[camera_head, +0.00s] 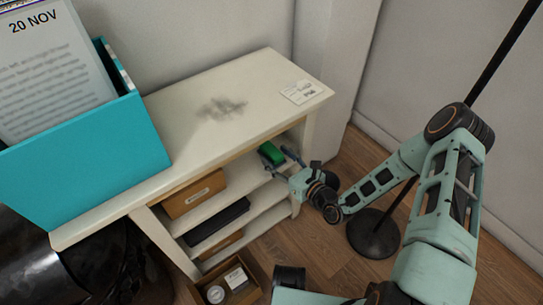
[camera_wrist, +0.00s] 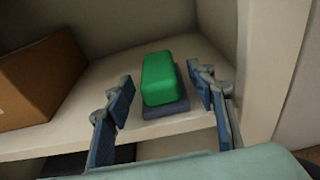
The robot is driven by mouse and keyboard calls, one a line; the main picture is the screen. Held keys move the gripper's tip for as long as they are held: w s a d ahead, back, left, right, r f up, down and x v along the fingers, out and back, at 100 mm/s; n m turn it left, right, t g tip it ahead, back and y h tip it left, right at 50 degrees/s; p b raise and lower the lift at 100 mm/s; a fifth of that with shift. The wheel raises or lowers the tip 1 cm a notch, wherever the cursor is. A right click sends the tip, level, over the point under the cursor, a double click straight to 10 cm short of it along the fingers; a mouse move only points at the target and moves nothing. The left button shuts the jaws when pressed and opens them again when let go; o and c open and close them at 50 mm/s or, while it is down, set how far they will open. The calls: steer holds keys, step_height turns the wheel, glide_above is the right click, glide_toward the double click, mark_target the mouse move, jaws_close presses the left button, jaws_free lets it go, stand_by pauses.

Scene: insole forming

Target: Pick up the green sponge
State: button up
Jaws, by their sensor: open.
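The green sponge (camera_wrist: 157,78) is a small bright green block with a dark grey-blue base layer, lying on the upper shelf (camera_wrist: 88,135) of the white cabinet. It also shows in the head view (camera_head: 271,152), near the right end of the shelf. My gripper (camera_wrist: 166,100) is open, with one finger to the left of the sponge and one to the right. Gaps show between the sponge and both fingers in the wrist view. In the head view my gripper (camera_head: 279,162) reaches into the shelf opening from the front right.
A brown box (camera_head: 194,194) stands left of the sponge on the same shelf. The white cabinet side panel (camera_wrist: 263,70) is close on the right. The cabinet top (camera_head: 175,120) overhangs the shelf and carries a dark smudge, a card (camera_head: 301,93) and a teal file box (camera_head: 90,160).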

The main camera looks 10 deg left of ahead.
steer(key=shift+x, duration=0.75)
steer(key=c, duration=1.2)
steer(key=shift+r, duration=0.1)
steer(key=shift+c, duration=0.2)
